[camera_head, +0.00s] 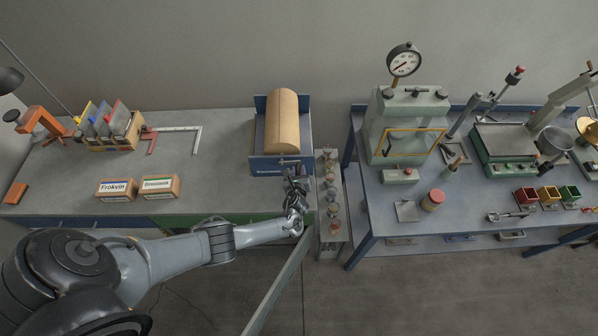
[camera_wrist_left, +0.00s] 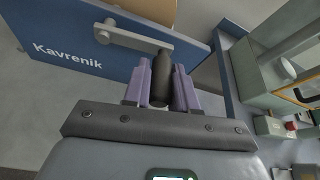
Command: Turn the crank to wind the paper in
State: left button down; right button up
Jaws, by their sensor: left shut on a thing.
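The paper roll (camera_head: 282,122) is a tan cylinder in a blue stand (camera_head: 258,165) at the right end of the left bench. In the left wrist view the blue front panel (camera_wrist_left: 75,55) reads "Kavrenik". A grey crank arm (camera_wrist_left: 138,38) runs from a pivot on that panel to a dark handle (camera_wrist_left: 162,64). My left gripper (camera_head: 294,178) is at the front of the stand. In the left wrist view its purple fingers (camera_wrist_left: 162,82) are shut on the dark crank handle, one on each side. My right gripper does not show.
Two labelled boxes, Frokvin (camera_head: 117,189) and another (camera_head: 160,186), stand on the left bench. A narrow rack of small items (camera_head: 331,200) stands right of the stand. The right bench (camera_head: 375,215) holds a gauge press (camera_head: 405,120) and several tools.

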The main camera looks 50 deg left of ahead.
pick_arm(q)
jog(key=c, duration=1)
grip_release()
jog(key=shift+o, duration=0.2)
jog(key=shift+s+d+r+p, duration=0.25)
jog(key=shift+p, duration=0.05)
jog(key=p+v, duration=0.3)
jog(key=v, duration=0.7)
jog(key=shift+f, duration=0.15)
